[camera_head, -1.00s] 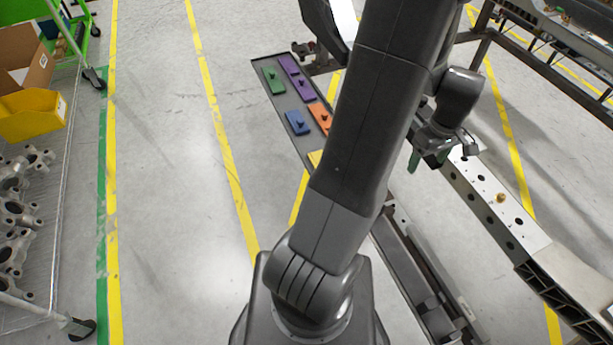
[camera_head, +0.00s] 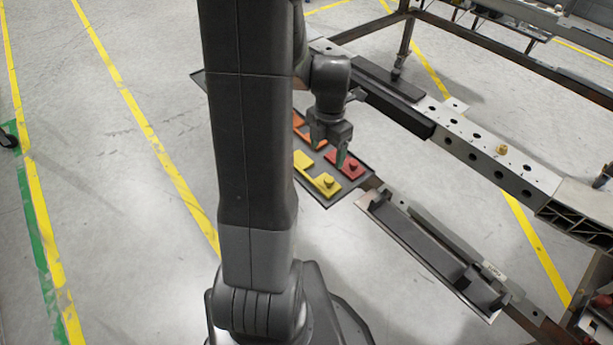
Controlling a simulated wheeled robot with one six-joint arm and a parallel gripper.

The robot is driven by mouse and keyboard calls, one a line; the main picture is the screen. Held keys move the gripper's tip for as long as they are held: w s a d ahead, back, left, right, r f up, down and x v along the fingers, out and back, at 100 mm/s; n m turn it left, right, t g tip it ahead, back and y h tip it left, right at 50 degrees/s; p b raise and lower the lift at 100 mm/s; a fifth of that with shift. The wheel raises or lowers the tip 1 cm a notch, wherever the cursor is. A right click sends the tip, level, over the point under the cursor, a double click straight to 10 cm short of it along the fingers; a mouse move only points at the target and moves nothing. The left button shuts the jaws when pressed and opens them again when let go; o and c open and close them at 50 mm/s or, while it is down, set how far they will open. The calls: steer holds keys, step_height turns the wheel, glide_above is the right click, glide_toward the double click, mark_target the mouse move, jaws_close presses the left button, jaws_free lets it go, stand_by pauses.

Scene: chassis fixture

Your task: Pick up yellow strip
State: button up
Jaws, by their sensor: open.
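Yellow strip material lies on the dark tray (camera_head: 352,193) near its front corner. The yellow strip (camera_head: 323,184) with a small knob is clear to see, and a yellow part (camera_head: 302,161) shows just behind it. My arm hides the tray to the left, so I cannot tell how far the yellow reaches. My gripper (camera_head: 329,151) points down over the tray, behind the yellow strip. Its green-tipped fingers are apart with nothing seen between them. The fingers are close to the red strip and the orange strip; their height above them is hard to tell.
A red strip (camera_head: 347,166) lies right of the yellow, and an orange strip (camera_head: 299,124) lies behind. A metal beam with holes (camera_head: 487,147) runs behind and right. A dark rail (camera_head: 430,250) lies right of the tray. Open floor is left.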

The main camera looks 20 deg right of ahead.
mark_target(327, 177)
step_height(327, 177, down, 7)
steer(key=shift+d+f+b, duration=0.1)
steer(key=shift+f+b, duration=0.1)
steer(key=shift+b, duration=0.55)
steer(key=f, duration=0.1)
steer(key=f+b, duration=0.1)
steer(key=f, duration=0.3)
steer(key=shift+w+d, duration=0.2)
steer(key=shift+d, duration=0.05)
steer(key=shift+c, duration=0.2)
steer(key=c, duration=0.7)
